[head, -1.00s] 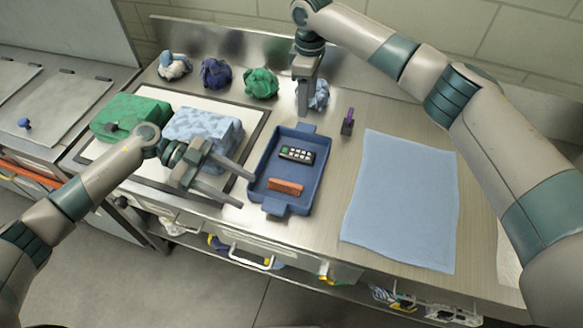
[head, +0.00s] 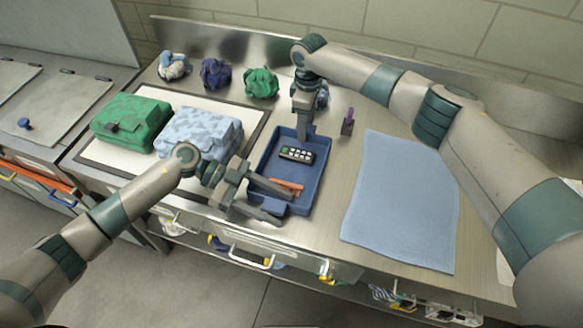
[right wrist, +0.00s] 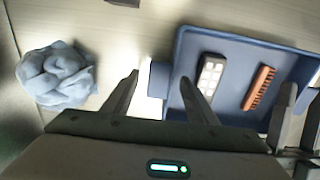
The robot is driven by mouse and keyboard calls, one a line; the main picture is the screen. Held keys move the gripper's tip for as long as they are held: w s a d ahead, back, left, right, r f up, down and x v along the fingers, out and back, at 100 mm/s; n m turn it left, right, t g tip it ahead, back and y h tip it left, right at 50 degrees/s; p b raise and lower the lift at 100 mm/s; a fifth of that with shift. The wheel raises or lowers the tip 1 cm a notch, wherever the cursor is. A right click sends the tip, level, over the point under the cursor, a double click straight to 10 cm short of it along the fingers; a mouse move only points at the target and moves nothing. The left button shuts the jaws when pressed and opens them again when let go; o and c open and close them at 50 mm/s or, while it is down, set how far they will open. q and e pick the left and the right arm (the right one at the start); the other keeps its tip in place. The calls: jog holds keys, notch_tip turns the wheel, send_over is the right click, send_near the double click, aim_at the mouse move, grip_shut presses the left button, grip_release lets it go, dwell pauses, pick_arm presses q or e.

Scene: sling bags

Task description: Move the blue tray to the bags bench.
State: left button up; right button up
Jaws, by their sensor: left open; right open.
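The blue tray (head: 306,191) lies on the metal bench top and holds a dark remote with pale keys (head: 297,154) and an orange brush (head: 291,188). My left gripper (head: 286,205) is open at the tray's near end, its fingers over or beside the near handle, which they partly hide. My right gripper (head: 305,133) is at the tray's far end. In the right wrist view its open fingers (right wrist: 158,85) stand around the far handle tab (right wrist: 158,78) of the tray (right wrist: 182,58). I cannot tell whether either gripper touches the tray.
A green bag (head: 130,122) and a pale blue patterned bag (head: 200,133) lie on a mat left of the tray. Crumpled cloths (head: 215,73) line the back. A blue cloth (head: 403,200) lies flat to the right, with a small purple-handled item (head: 347,122) near it.

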pick_arm(q)
jog(key=c, duration=1.3)
pick_arm(e)
jog(key=c, duration=1.3)
pick_arm(q)
jog(key=shift+r, duration=0.1)
pick_arm(e)
jog(key=shift+r, duration=0.1)
